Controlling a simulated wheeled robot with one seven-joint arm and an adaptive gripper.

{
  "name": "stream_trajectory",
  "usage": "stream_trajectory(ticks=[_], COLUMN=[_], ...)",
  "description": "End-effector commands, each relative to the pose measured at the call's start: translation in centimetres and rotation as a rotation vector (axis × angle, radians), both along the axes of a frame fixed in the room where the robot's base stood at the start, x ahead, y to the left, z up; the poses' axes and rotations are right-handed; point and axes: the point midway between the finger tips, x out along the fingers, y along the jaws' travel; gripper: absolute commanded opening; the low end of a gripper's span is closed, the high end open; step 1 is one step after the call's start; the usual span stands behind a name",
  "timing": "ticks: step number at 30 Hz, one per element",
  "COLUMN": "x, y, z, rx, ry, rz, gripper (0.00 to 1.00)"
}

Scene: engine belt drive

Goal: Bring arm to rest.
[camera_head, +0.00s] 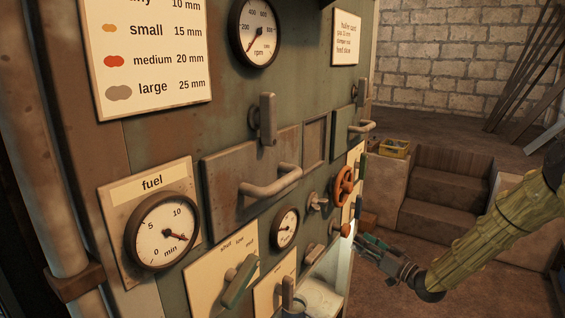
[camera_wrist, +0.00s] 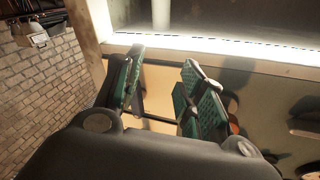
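My gripper (camera_head: 371,248) is at the lower right in the head view, at the end of my yellow-sleeved arm. It is beside the right end of the green machine panel (camera_head: 226,107), close to a lit opening. In the wrist view my gripper (camera_wrist: 160,90) shows two green-padded fingers spread apart with a clear gap and nothing between them. A bright light strip (camera_wrist: 225,53) and a pale panel lie beyond the fingertips. I cannot tell whether the fingers touch the panel.
The panel carries a red handwheel (camera_head: 344,186), a grey handle (camera_head: 271,181), a green lever (camera_head: 240,281) and a fuel gauge (camera_head: 161,229). Open floor lies right of the panel, below my arm.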

Motion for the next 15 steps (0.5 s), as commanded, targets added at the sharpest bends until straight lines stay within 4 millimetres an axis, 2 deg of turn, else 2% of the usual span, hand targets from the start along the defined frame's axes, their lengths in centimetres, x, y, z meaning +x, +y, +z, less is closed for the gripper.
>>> stream_trajectory(ticks=[1, 6, 11, 15], x=[-1.1, -5.5, -11.0, -16.9], y=[1.2, 3.9, 5.6, 6.5], z=[-2.8, -11.2, -18.4, -23.8], rx=[-0.014, -0.077, -0.153, -0.232], ry=[0.064, 0.272, 0.469, 0.638], rz=[-0.018, -0.092, -0.148, -0.188], gripper=[0.39, 0.39, 0.39, 0.39])
